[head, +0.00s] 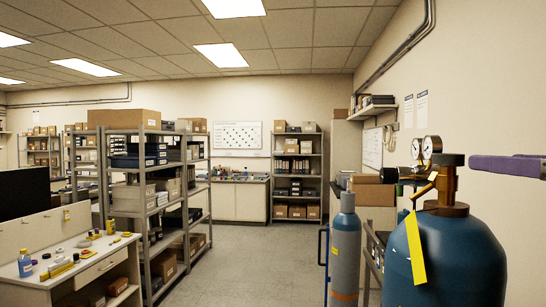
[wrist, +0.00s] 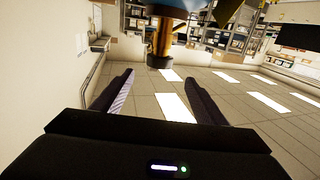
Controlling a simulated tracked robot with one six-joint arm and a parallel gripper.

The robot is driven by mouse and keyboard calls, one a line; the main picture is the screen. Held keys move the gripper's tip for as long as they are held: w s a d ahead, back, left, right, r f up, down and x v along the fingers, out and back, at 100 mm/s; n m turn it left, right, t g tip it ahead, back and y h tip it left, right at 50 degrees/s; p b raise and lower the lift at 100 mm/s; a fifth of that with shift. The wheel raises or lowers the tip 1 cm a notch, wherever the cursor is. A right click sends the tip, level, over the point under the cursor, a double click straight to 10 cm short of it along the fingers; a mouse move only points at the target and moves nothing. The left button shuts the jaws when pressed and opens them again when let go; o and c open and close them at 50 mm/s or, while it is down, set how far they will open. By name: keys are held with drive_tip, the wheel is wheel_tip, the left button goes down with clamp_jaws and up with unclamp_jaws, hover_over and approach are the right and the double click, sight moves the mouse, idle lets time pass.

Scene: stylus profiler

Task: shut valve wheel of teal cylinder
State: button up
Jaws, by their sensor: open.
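The teal cylinder (head: 445,262) stands upright close by at the right of the head view, with a brass valve and a yellow tag (head: 415,248). Its dark valve wheel (head: 453,159) sits on top of the stem, right of two round gauges (head: 425,148). My gripper's purple finger (head: 508,168) reaches in from the right edge, level with the wheel and apart from it in the picture. In the wrist view, which looks upside down, my gripper (wrist: 159,78) is open and empty. The wheel (wrist: 160,61) shows ahead between its fingertips, under the brass stem (wrist: 162,38).
A slimmer grey-blue cylinder (head: 345,250) stands behind and left of the teal one. Shelving racks (head: 145,190) and a bench (head: 75,255) with small items are at left. The wall is close on the right. The floor (head: 250,255) in the middle is clear.

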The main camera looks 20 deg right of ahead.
sight(447, 158)
drive_tip(key=shift+x, duration=6.9)
drive_tip(key=shift+c, duration=0.2)
drive_tip(key=c, duration=1)
